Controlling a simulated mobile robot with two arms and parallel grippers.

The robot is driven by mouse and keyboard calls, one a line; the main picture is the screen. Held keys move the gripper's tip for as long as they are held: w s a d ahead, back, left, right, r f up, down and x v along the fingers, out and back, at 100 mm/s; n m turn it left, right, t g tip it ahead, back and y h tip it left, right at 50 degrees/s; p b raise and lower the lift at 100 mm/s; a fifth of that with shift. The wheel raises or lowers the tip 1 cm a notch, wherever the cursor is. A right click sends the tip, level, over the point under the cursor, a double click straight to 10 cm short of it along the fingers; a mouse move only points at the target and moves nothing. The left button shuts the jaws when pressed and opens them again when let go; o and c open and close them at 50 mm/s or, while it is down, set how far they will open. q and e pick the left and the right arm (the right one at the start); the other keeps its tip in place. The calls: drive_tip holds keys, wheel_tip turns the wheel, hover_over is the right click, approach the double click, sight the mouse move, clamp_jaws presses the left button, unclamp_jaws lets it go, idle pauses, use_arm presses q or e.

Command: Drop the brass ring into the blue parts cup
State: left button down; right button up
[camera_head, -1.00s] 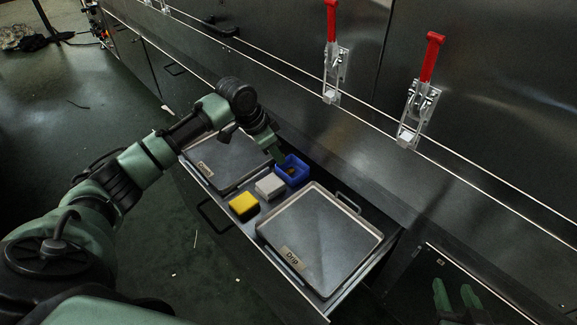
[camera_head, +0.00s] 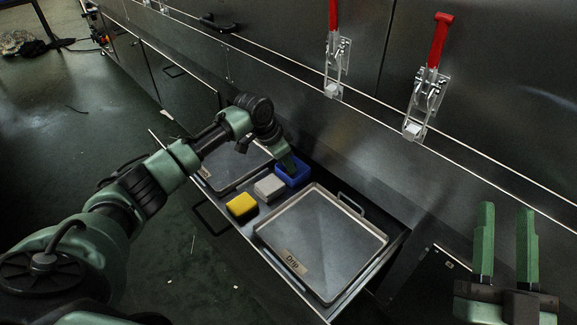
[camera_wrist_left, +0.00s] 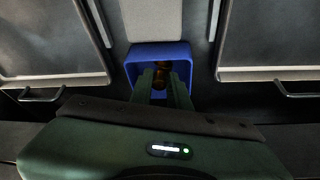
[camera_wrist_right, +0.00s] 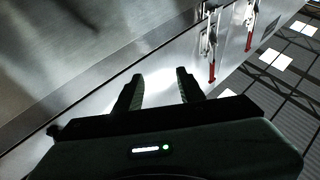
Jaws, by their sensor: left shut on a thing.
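The blue parts cup (camera_head: 297,182) stands in the open drawer, behind a grey block. My left gripper (camera_head: 290,168) points down with its fingertips at the cup's opening. The left wrist view shows the blue cup (camera_wrist_left: 139,55) around the fingertips of my left gripper (camera_wrist_left: 161,84). A brass-coloured thing, the brass ring (camera_wrist_left: 161,70), shows between and just beyond these fingers, partly hidden by them. The left gripper is shut on it. My right gripper (camera_head: 504,245) is open and empty, fingers up, at the lower right; it also shows in the right wrist view (camera_wrist_right: 159,88).
A yellow block (camera_head: 242,206) and a grey block (camera_head: 269,187) sit in a row before the cup. A tray labelled "Drip" (camera_head: 321,245) lies to the right, another tray (camera_head: 231,168) to the left. Red-handled clamps (camera_head: 439,42) line the steel wall above.

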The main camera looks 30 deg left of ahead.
use_arm(q)
drive_tip(key=shift+w+f, duration=0.1)
drive_tip(key=shift+w, duration=0.05)
use_arm(e)
drive_tip(key=shift+s+r+t, duration=0.65)
drive_tip(key=shift+r+t, duration=0.05)
drive_tip(key=shift+r, duration=0.3)
use_arm(q)
drive_tip(key=shift+f, duration=0.1)
drive_tip(key=c, duration=1.3)
unclamp_jaws()
drive_tip(key=shift+c, duration=0.2)
use_arm(e)
drive_tip(key=shift+w+f, duration=0.1)
drive_tip(key=shift+f, duration=0.1)
